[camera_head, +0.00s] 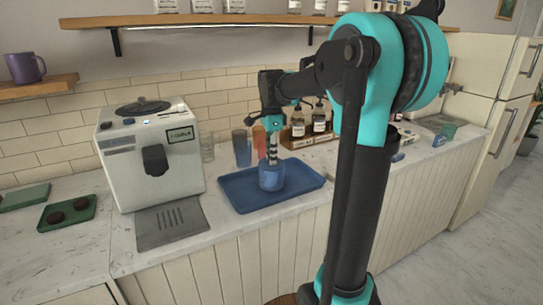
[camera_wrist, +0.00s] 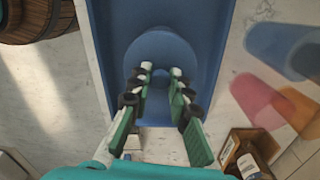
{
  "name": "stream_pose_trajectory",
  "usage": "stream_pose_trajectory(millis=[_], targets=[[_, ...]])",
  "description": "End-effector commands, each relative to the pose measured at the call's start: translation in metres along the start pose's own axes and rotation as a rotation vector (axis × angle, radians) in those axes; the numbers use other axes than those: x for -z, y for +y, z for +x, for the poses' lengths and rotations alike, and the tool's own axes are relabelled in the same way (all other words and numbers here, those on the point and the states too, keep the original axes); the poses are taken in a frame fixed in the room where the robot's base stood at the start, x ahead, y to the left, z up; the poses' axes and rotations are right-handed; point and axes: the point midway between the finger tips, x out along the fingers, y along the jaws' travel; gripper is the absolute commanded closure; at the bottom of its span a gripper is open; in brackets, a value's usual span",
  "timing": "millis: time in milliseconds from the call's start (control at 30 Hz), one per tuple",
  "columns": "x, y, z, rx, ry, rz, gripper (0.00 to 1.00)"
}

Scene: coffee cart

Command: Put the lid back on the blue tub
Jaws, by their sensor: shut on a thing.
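The blue tub (camera_head: 271,179) stands upright on the blue tray in the head view. My gripper (camera_head: 272,157) points down directly over it, with its fingertips at the tub's top. In the wrist view a round blue lid (camera_wrist: 160,45) lies under my gripper (camera_wrist: 162,72), roughly centred on the fingers. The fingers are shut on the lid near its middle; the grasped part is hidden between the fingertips. The lid is at or very close to the tub's rim; I cannot tell whether it sits flush.
The blue tray (camera_head: 232,201) has free room around the tub. Behind it stand tumblers (camera_head: 241,148) and a wooden caddy with bottles (camera_head: 299,138). A white coffee machine (camera_head: 153,158) is to the left. A wooden barrel-like container (camera_wrist: 38,18) shows in the wrist view.

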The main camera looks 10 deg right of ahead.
Motion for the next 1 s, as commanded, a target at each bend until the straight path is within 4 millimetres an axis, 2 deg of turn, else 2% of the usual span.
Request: stream_pose_trajectory(millis=[400, 433, 600, 833, 1000], targets=[[0.0001, 0.0001, 0.0005, 0.0, 0.0, 0.0, 1.0], [0.0001, 0.0001, 0.0005, 0.0, 0.0, 0.0, 0.8], [0.0001, 0.0001, 0.0005, 0.0, 0.0, 0.0, 0.59], [0.0001, 0.0001, 0.0005, 0.0, 0.0, 0.0, 0.57], [0.0001, 0.0001, 0.0005, 0.0, 0.0, 0.0, 0.37]])
